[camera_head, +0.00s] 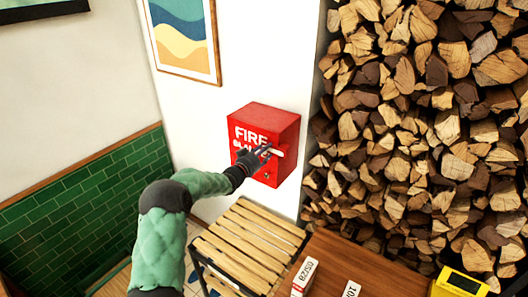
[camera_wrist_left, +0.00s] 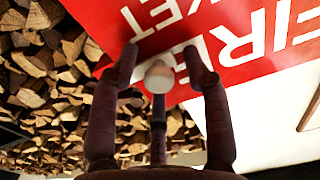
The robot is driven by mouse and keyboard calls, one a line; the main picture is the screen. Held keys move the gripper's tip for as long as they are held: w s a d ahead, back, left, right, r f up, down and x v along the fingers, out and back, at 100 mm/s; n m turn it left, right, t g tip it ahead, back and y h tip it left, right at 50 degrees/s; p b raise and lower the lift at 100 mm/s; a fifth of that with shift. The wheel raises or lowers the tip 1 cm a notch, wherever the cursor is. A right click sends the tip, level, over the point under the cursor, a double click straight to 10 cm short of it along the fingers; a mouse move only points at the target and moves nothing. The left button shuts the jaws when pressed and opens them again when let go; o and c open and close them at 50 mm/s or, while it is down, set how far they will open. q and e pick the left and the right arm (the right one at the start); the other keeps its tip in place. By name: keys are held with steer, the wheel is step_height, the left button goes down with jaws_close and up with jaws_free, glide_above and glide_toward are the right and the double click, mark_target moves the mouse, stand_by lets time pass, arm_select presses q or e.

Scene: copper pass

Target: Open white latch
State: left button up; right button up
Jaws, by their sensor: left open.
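A red box (camera_head: 266,122) with white lettering, "FIRE" readable, is fixed to the white wall in the head view; its red front also fills the top of the left wrist view (camera_wrist_left: 180,25). The white latch (camera_head: 277,152) sticks out from the box front, and its rounded pale end (camera_wrist_left: 158,77) shows in the left wrist view. My left gripper (camera_head: 262,153) is open at the box front, covering part of the lettering. In the left wrist view its dark fingers (camera_wrist_left: 161,52) are spread on either side of the latch end; contact cannot be told. My right gripper is in neither view.
Stacked firewood (camera_head: 420,130) fills the right side. A slatted wooden stand (camera_head: 250,240) is below the box. A brown table (camera_head: 330,255) holds white labelled boxes (camera_head: 304,277) and a yellow device (camera_head: 459,284). A framed picture (camera_head: 184,38) hangs upper left.

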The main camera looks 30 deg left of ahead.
arm_select(q)
jaws_close()
